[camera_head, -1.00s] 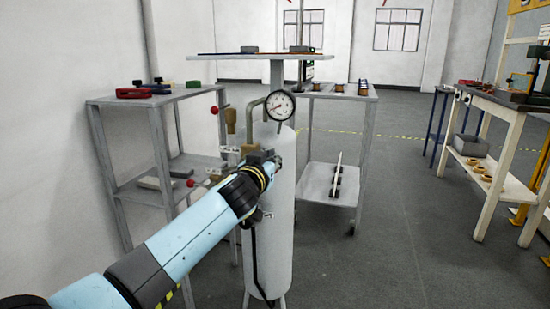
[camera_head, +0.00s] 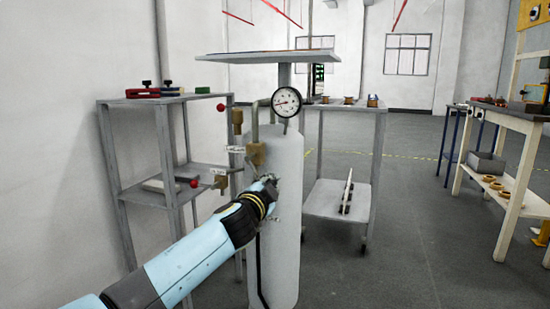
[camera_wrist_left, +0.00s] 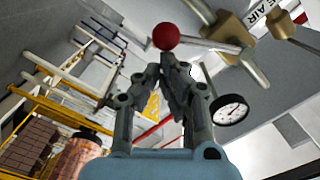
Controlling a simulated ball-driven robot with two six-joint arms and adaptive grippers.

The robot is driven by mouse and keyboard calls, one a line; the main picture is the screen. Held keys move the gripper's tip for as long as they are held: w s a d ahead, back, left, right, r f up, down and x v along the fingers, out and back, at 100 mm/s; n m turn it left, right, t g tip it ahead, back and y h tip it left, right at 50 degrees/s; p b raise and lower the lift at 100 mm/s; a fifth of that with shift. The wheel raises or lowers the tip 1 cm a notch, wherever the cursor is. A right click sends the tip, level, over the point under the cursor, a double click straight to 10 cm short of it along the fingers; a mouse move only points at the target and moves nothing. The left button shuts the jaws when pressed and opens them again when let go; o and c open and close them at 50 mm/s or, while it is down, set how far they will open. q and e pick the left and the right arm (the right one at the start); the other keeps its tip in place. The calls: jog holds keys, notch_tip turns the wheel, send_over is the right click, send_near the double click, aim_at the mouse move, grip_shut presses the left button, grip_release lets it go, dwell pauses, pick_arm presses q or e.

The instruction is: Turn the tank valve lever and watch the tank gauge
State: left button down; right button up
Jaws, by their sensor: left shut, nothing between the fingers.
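The white tank (camera_head: 288,220) stands upright in the head view, with the round white tank gauge (camera_head: 287,101) at its top. The gauge's fine reading is too small to tell. Brass valves (camera_head: 238,118) sit left of it; red lever knobs show at an upper (camera_head: 221,107) and a lower (camera_head: 195,182) spot. Which lever is the tank valve's I cannot tell. My left gripper (camera_head: 271,181) is in front of the tank, below the gauge. In the left wrist view its fingers (camera_wrist_left: 174,62) are shut and empty, with a red knob (camera_wrist_left: 166,36) just beyond the tips; contact is unclear.
A grey shelf (camera_head: 150,104) stands left of the tank, and a grey cart (camera_head: 335,205) stands behind it to the right. A flat tabletop (camera_head: 265,57) is behind the gauge. A wooden workbench (camera_head: 505,120) is at far right. The floor (camera_head: 420,220) between is clear.

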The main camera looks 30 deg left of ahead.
pick_arm(q)
jog(key=shift+s+a+f+m+b, duration=0.15)
jog(key=shift+a+f+m+b, duration=0.35)
jog(key=shift+m, duration=0.45)
jog(key=shift+s+a+f+m+b, duration=0.1)
jog(key=shift+a+f+m+b, duration=0.3)
jog(key=shift+a+m, duration=0.4)
jog(key=shift+s+a+f+m+b, duration=0.15)
jog(key=shift+a+f+m+b, duration=0.3)
jog(key=shift+m, duration=0.6)
pick_arm(e)
jog(key=w+a+r, duration=0.2)
jog(key=w+r, duration=0.2)
jog(key=w, duration=0.3)
jog(key=shift+w+a+r, duration=0.15)
jog(key=shift+w+a, duration=0.1)
jog(key=shift+w, duration=0.1)
pick_arm(q)
jog(key=shift+f, duration=0.1)
jog(key=shift+d, duration=0.1)
pick_arm(e)
jog(key=shift+r, duration=0.1)
